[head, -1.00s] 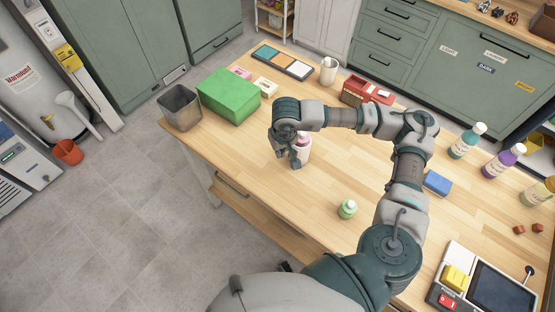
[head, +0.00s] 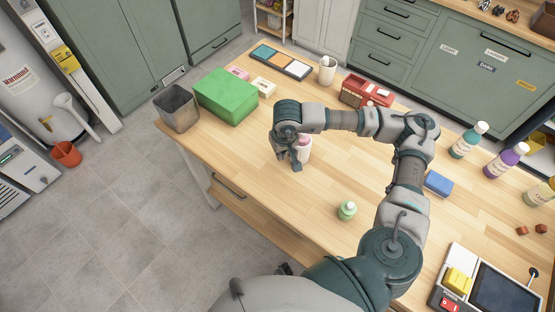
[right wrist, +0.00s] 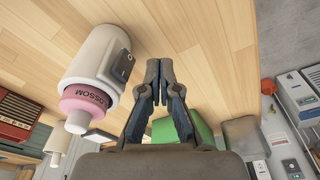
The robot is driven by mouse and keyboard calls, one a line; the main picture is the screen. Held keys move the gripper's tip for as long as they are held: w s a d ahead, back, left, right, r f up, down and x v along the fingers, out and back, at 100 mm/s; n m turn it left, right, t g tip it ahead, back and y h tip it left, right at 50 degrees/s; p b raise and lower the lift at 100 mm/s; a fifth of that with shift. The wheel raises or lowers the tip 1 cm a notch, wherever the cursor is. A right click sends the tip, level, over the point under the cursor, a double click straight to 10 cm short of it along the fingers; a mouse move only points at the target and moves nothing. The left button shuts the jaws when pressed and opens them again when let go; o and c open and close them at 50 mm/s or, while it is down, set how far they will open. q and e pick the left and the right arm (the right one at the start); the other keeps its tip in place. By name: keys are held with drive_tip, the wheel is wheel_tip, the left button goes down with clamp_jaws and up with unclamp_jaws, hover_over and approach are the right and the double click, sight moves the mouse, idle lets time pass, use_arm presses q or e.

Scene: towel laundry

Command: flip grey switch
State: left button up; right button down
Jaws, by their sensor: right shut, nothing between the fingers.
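A white bottle with a pink cap marked "OSSOM" (right wrist: 100,75) fills the left of the right wrist view. A dark grey rocker switch (right wrist: 124,65) sits on its side, facing the gripper. In the head view the bottle (head: 305,147) stands on the table, partly hidden behind my right gripper (head: 289,162). My right gripper is shut and empty, fingers pointing down beside the bottle. In the right wrist view its fingertips (right wrist: 159,72) are to the right of the switch, apart from it. My left gripper is not in view.
A console with a screen (head: 500,290) is at lower right. Table left of the gripper is clear.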

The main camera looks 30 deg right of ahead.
drive_tip(key=shift+d+f+b, duration=0.8)
drive_tip(key=shift+f, duration=0.3)
drive_tip(key=shift+a+r, duration=0.3)
drive_tip(key=shift+a, duration=0.55)
use_arm(q)
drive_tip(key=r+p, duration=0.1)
drive_tip(key=p, duration=0.2)
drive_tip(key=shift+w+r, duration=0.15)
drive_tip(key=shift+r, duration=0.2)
use_arm(e)
wheel_tip(320, 180, up, 7)
drive_tip(key=shift+d, duration=0.15)
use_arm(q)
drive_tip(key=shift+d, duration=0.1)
use_arm(e)
drive_tip(key=shift+f, duration=0.15)
